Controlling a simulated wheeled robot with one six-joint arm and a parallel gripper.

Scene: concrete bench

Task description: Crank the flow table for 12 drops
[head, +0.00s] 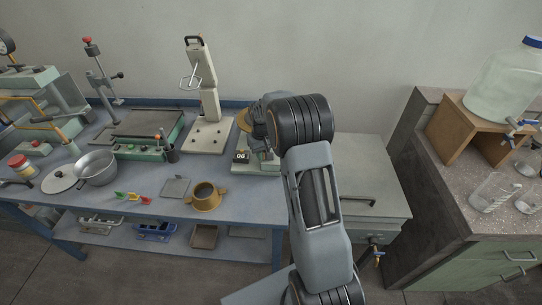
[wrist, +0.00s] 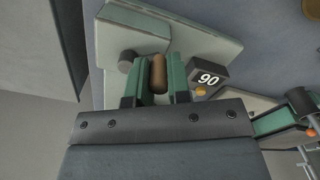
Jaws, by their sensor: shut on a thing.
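The flow table shows in the head view as a pale green base (head: 262,167) with a brass-coloured round top (head: 243,119), partly hidden behind my arm. Its small black counter (head: 241,157) reads 06 there. The same counter (wrist: 208,77) appears as 90, upside down, in the wrist view. The brown crank handle (wrist: 159,72) stands between the green fingers of my gripper (wrist: 159,88), which is shut on it. The pale base (wrist: 190,37) lies beyond the handle. In the head view my arm hides the handle and fingertips.
A brass mould (head: 207,197) and a flat grey plate (head: 174,187) lie on the blue bench left of the flow table. A grey cabinet (head: 368,172) is to the right. Bare bench top shows in front.

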